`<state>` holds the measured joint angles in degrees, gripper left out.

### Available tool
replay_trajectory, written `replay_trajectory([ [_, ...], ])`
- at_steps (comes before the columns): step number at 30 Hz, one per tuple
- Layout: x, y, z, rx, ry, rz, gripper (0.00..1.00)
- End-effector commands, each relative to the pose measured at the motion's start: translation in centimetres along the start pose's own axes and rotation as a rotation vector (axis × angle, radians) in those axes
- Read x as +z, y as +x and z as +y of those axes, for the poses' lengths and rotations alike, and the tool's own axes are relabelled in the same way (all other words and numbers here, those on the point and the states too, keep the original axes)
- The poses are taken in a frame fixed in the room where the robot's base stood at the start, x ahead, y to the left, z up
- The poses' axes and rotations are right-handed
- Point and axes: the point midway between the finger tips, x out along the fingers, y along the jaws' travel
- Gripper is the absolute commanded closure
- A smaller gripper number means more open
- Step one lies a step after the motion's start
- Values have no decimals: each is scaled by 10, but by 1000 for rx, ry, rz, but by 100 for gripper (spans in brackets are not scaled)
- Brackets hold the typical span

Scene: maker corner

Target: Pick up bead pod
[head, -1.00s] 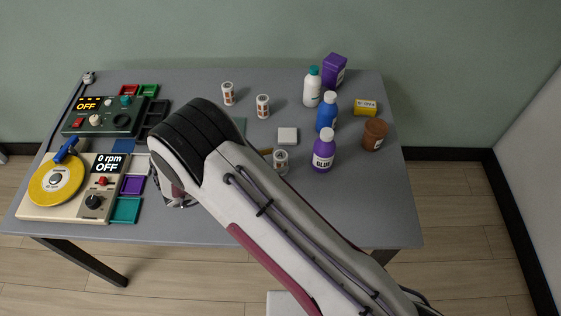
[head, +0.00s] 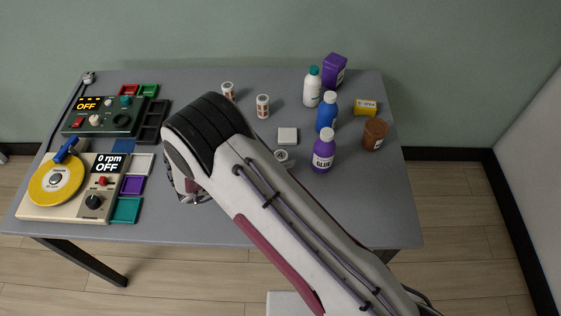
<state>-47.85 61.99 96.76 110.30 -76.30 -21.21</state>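Three small white jars with brown-red labels stand on the table and look like the bead pods. One jar (head: 228,90) is at the back, partly covered by my arm. A second jar (head: 263,106) stands upright just right of it, clear of the arm. A third jar (head: 282,155) is mostly hidden behind my arm, with only its top showing. My gripper (head: 194,195) points down over the table's front middle, left of the jars and apart from the visible ones. My arm hides most of it, so its fingers and anything between them cannot be made out.
Purple glue (head: 323,152), blue (head: 326,113) and white (head: 312,88) bottles, a brown jar (head: 375,134) and a yellow box (head: 366,107) stand at the right. A white block (head: 288,136) lies mid-table. Two machines (head: 103,116) (head: 75,187) and colored trays (head: 126,210) fill the left.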

Motion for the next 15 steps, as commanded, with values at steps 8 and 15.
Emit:
replay_trajectory([
  [8,0,0,0,0,0,0,96],
  [15,-4,-1,0,0,1,0,96],
])
